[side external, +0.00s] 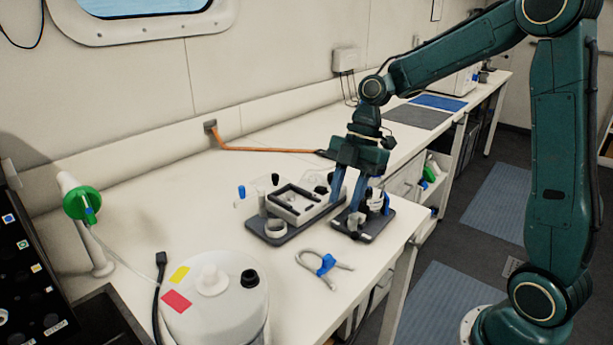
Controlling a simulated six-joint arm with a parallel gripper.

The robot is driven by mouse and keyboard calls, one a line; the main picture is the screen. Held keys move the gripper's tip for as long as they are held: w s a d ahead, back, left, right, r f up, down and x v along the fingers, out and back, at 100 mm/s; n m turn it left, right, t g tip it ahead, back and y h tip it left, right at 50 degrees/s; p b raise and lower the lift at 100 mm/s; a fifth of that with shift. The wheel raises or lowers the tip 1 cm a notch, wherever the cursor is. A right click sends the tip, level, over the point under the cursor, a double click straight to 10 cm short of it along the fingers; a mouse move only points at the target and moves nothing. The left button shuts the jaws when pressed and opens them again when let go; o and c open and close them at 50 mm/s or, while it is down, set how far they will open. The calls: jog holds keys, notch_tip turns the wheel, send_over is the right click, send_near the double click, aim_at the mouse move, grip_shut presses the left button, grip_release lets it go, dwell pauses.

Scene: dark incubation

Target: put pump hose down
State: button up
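A short grey curved hose (311,256) with a blue clip (326,264) lies on the white bench near its front edge, apart from my gripper; I take it to be the pump hose. My gripper (348,204) points down behind and above it, at a small device on a dark base (377,224). Its two blue fingers look spread with a gap between them, and I see no hose in them. The fingertips are partly lost against the device, so I cannot tell whether they touch it.
A dark tray (272,236) with a grey frame and small parts stands left of my gripper. A white round vessel (212,308) is at the front, with a green-headed stand (82,203) behind it. An orange hose (270,149) runs from the wall. The bench between vessel and tray is clear.

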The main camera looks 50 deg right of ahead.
jog(key=s+r+m+t+h, duration=0.2)
jog(key=s+r+m, duration=0.2)
jog(key=s+m, duration=0.5)
jog(key=s+a+r+m+t+h, duration=0.1)
jog(key=s+r+m+t+h, duration=0.1)
jog(key=s+m, duration=0.6)
jog(key=shift+s+r+m+t, duration=0.45)
jog(key=shift+r+t, duration=0.35)
jog(key=shift+r, duration=0.1)
